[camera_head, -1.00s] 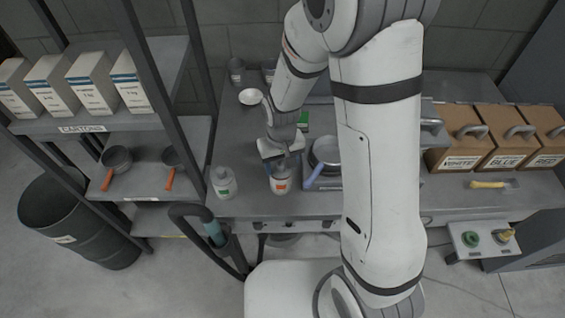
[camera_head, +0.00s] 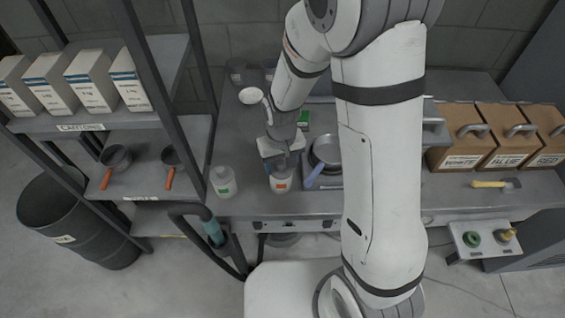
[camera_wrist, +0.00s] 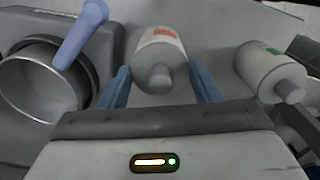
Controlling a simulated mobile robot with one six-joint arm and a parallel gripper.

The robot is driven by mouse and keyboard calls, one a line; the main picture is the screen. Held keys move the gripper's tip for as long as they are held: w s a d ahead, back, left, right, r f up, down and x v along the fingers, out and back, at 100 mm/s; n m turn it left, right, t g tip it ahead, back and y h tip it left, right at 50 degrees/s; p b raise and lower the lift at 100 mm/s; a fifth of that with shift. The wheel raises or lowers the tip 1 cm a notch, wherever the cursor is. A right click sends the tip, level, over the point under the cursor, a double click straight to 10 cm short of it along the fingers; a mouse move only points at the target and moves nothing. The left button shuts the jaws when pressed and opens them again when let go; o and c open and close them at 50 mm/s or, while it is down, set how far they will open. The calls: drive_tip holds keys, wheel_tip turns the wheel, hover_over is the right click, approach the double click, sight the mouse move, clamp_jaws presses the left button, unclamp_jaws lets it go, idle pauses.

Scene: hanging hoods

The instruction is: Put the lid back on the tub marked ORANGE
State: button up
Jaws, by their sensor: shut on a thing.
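A white tub with an orange label (camera_head: 282,184) stands upright near the front edge of the bench. My gripper (camera_head: 280,163) is at its top. In the wrist view the blue fingers (camera_wrist: 162,88) lie on either side of the orange-labelled tub (camera_wrist: 159,48), whose grey cap-like knob (camera_wrist: 160,78) points toward the camera. The jaws appear shut on this tub; the exact contact is hard to see. The label's wording is unreadable. A similar tub with a green label (camera_head: 223,182) stands apart to the left, and it also shows in the wrist view (camera_wrist: 266,68). No separate loose lid is clearly visible.
A metal pan with a blue handle (camera_head: 326,152) stands close to the right. A white dish (camera_head: 250,96) lies at the back left. Boxes with handles (camera_head: 500,148) stand on the right. A shelf rack (camera_head: 158,115) rises on the left.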

drive_tip(key=o, duration=1)
drive_tip(key=shift+o, duration=0.6)
drive_tip(key=shift+o, duration=1.4)
drive_tip(key=shift+r+p, duration=2.4)
drive_tip(key=shift+r, duration=1.15)
drive_tip(key=shift+c, duration=0.2)
